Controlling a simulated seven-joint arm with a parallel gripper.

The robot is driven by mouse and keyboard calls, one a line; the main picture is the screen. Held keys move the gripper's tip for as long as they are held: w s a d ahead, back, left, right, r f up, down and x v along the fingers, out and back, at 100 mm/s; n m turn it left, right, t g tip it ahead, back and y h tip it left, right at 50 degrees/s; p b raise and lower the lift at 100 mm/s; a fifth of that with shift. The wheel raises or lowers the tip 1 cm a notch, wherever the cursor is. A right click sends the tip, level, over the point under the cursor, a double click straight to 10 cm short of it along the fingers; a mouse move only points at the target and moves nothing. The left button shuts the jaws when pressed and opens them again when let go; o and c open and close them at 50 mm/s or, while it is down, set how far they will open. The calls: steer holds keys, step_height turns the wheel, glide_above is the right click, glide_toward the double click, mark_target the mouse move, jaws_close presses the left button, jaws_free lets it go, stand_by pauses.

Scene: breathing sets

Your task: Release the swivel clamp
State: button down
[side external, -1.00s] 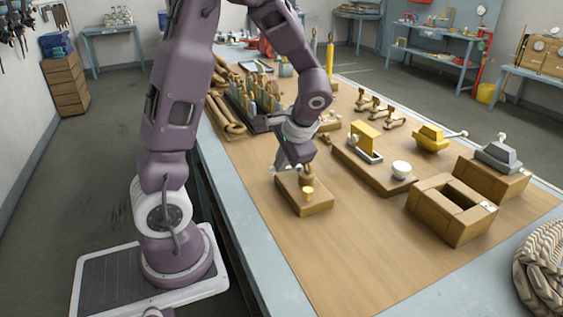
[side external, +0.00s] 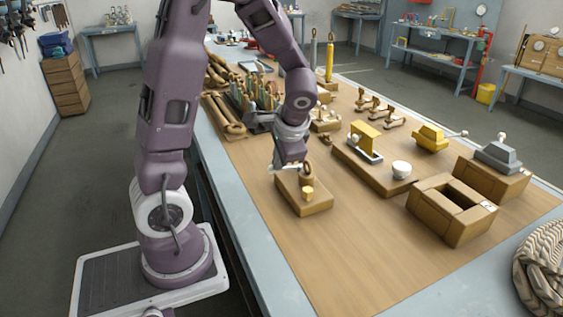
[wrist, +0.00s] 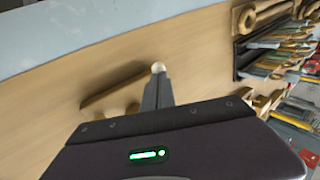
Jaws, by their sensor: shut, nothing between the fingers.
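A small wooden block (side external: 316,205) with a brass knob (side external: 308,190) and a darker upright part on top stands near the table's left edge; it looks like the swivel clamp, though its parts are too small to make out. In the wrist view the block (wrist: 100,102) lies just beyond my fingers, partly hidden by them. A pale round knob (wrist: 158,67) shows right at the fingertips; I cannot tell whether they touch it. My gripper (side external: 279,168) is low over the block's far left end, pointing down. Its fingers (wrist: 158,78) are together and hold nothing.
A board with a yellow fixture (side external: 364,138) and white knob stands to the right. A tool rack (side external: 250,98) stands behind. The front table top is clear.

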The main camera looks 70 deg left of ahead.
steer(key=a+m+t, duration=0.1)
steer(key=a+m, duration=0.1)
steer(key=shift+s+m, duration=0.1)
steer(key=shift+m, duration=0.3)
steer(key=shift+w+a, duration=0.15)
steer(key=shift+a, duration=0.45)
steer(key=shift+w+a, duration=0.15)
steer(key=shift+a, duration=0.45)
steer(key=shift+w+d, duration=0.35)
steer(key=shift+d, duration=0.4)
steer(key=shift+d, duration=0.1)
steer(key=s+d+r, duration=0.5)
steer(key=d+r, duration=0.1)
steer(key=r, duration=0.5)
steer(key=shift+d, duration=0.25)
